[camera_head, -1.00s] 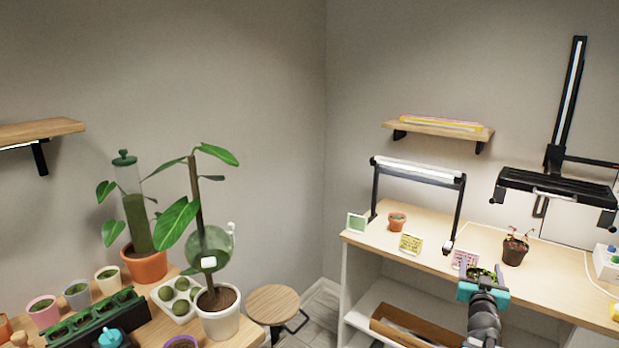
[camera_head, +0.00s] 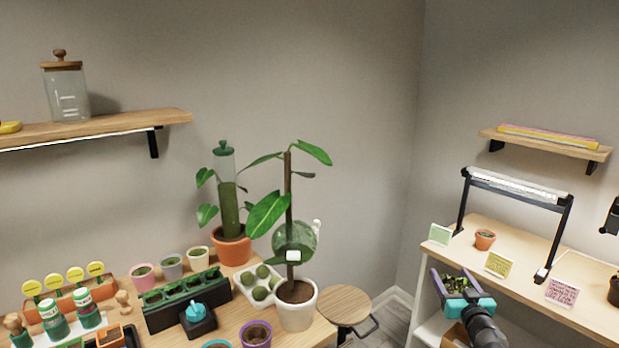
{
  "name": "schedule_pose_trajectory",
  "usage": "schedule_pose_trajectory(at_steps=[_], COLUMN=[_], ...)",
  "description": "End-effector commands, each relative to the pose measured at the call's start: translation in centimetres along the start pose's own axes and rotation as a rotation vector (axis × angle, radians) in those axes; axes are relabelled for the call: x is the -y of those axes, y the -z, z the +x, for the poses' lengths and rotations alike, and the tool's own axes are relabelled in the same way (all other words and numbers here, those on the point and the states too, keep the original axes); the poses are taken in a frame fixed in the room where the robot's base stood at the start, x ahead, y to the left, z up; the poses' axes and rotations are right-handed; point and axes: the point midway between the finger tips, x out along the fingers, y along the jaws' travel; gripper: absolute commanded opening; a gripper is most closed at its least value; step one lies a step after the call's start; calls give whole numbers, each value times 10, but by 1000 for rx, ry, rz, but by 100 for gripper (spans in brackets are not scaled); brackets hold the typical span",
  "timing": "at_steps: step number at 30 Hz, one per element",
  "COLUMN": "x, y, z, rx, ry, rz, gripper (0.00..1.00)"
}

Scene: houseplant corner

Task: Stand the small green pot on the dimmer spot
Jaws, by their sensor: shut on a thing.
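My gripper (camera_head: 457,280), teal with purple fingers, is at the lower right, in front of the left end of the right-hand bench. It is shut on a small potted plant (camera_head: 456,285). Green leaves show between the fingers; its pot is mostly hidden, so I cannot tell its colour. On the bench (camera_head: 483,222) stands a lamp with a pale tube (camera_head: 515,186) on a black frame. A small terracotta pot (camera_head: 485,240) stands below it. Part of another dark lamp (camera_head: 612,215) shows at the right edge. I cannot tell which spot is dimmer.
Green (camera_head: 440,234), yellow (camera_head: 500,264) and pink (camera_head: 562,291) cards stand along the bench front. A round stool (camera_head: 344,305) stands between the bench and the left table, which is crowded with pots, a tall plant (camera_head: 289,230) and a black seedling tray (camera_head: 187,299).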

Motion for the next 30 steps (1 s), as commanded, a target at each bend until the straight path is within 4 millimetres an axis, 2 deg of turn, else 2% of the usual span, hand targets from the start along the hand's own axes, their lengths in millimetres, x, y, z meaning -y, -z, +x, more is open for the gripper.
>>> schedule_pose_trajectory(at_steps=[1, 7, 12, 15, 21, 30], x=[21, 99, 160, 189, 228, 263], y=[-1, -7, -14, -19, -27, -33], z=[4, 7, -2, -12, -37, -76], rx=[0, 1, 1, 0, 0, -1], ry=[51, 257, 442, 543, 724, 944], rz=[1, 1, 2, 2, 1, 1], gripper=[32, 32, 32, 32, 32, 32])
